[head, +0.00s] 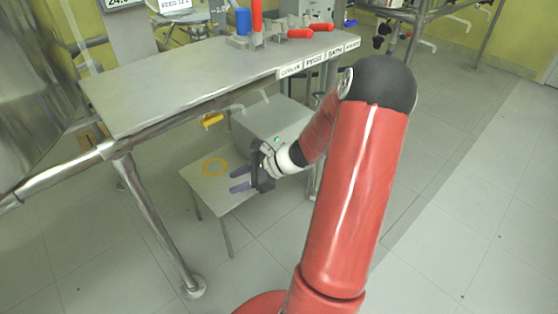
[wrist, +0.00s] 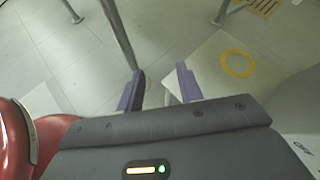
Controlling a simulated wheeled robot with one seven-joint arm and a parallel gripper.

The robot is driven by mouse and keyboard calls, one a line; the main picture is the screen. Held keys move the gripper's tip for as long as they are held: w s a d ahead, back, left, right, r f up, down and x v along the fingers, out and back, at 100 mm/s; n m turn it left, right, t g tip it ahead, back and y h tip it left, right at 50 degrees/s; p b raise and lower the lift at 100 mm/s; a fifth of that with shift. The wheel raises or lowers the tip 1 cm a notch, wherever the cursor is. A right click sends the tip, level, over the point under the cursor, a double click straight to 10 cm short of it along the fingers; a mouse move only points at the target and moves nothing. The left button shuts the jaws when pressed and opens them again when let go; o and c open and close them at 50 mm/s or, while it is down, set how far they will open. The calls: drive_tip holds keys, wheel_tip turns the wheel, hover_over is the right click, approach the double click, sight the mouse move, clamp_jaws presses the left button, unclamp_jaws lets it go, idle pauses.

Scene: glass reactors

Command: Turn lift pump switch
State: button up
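A grey box (head: 262,120) with a small green light (head: 277,139) sits on a low white stand (head: 212,196) under the bench. In the wrist view the box (wrist: 292,102) is cut off at the right edge, with part of a label reading "OFF" (wrist: 303,148). I cannot make out the switch itself; my gripper and arm cover part of the box front. My gripper (head: 238,180) is in front of the box, over the stand, with its purple fingers pointing left. In the wrist view its fingers (wrist: 159,87) are apart with nothing between them.
A metal bench (head: 180,85) stands above the box, with metal legs (head: 160,220) at the left. A yellow ring (head: 214,167) lies on the stand. A yellow-handled valve (head: 212,119) hangs under the bench edge. Floor to the right is clear.

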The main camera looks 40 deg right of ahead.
drive_tip(key=d+f+m+t+h+b, duration=0.1)
drive_tip(key=d+f+m+t+h, duration=0.35)
drive_tip(key=d+m, duration=0.6)
drive_tip(key=d+f+m+t+h+b, duration=0.1)
drive_tip(key=d+f+m+t+h, duration=0.4)
drive_tip(key=d+m, duration=0.55)
drive_tip(key=w+d+f+n+t+y, duration=0.1)
drive_tip(key=w, duration=0.6)
drive_tip(key=shift+f, duration=0.1)
drive_tip(key=shift+c, duration=0.5)
clamp_jaws()
